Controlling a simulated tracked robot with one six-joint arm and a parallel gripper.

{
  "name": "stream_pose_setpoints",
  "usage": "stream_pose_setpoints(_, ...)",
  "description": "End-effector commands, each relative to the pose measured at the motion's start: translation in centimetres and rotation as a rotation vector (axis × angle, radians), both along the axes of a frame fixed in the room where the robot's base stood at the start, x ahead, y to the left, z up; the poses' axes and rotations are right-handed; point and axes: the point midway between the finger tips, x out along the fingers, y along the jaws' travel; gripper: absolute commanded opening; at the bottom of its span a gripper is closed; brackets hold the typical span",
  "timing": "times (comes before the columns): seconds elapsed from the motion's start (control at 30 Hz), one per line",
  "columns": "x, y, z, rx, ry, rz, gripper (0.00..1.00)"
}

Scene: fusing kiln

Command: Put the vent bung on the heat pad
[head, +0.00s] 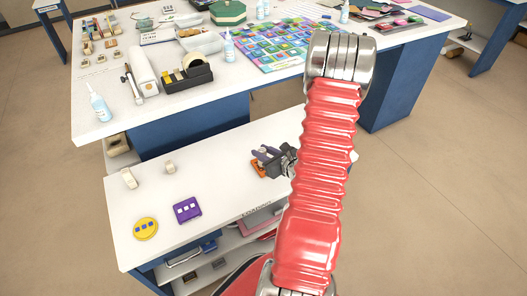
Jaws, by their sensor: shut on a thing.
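My gripper (266,155) is over the right part of the low white bench. Its dark fingers are shut on a small pale piece (263,149), mostly hidden by the fingers; this looks like the vent bung. A flat orange item (258,169) shows partly under the gripper; I cannot tell whether the gripper touches it. A purple square pad (187,210) with pale squares and a yellow round pad (145,229) with blue squares lie at the bench's front left. Which of these flat items is the heat pad is not clear.
Two cream blocks (129,178) (169,168) stand at the low bench's (222,190) back left. The bench middle is clear. Behind is a higher worktable (188,108) with bottles, a tape dispenser (188,77) and a colourful tile sheet (275,45).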

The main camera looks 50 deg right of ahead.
Motion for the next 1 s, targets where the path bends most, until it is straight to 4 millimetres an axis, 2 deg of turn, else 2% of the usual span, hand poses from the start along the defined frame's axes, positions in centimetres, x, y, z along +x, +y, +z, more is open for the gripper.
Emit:
stream_pose_setpoints(0.37, -0.02, -0.02, -0.27, 0.0, 0.0, 0.0, 0.02)
stream_pose_setpoints(0.4, -0.03, -0.02, -0.29, 0.0, 0.0, 0.0, 0.26)
stream_pose_setpoints(0.6, -0.04, -0.02, -0.26, 0.0, 0.0, 0.0, 0.4)
stream_pose_setpoints(0.67, -0.04, -0.02, -0.26, 0.0, 0.0, -0.001, 0.44)
stream_pose_setpoints(1.0, -0.04, -0.04, -0.01, -0.001, -0.001, -0.001, 0.44)
